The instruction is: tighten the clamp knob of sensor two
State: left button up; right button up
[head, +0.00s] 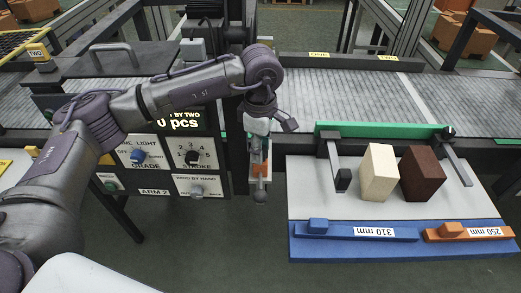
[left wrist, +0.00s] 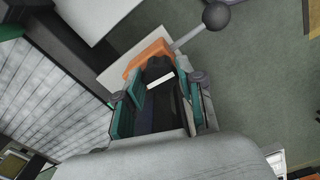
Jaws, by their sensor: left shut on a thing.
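My left gripper (head: 259,140) points down beside the near edge of the conveyor, right of the control panel. In the left wrist view its teal fingers (left wrist: 163,108) are closed on a dark piece with a white mark (left wrist: 160,80), which looks like the clamp knob. The knob sits against an orange clamp body (left wrist: 147,52). A metal lever with a grey ball end (left wrist: 216,16) sticks out from the orange body. In the head view the orange body (head: 256,160) shows partly below the gripper. My right gripper is not in view.
The control panel (head: 170,186) has several knobs and a lit display. At right a table (head: 310,195) with a blue front edge carries a cream block (head: 379,172), a brown block (head: 422,174), a blue 310 mm bar (head: 355,232) and an orange 250 mm bar (head: 468,232).

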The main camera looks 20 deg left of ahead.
pick_arm(q)
jog(key=shift+r, duration=0.1)
jog(key=o, duration=1.1)
jog(key=shift+o, duration=0.2)
notch_tip(320, 180, up, 12)
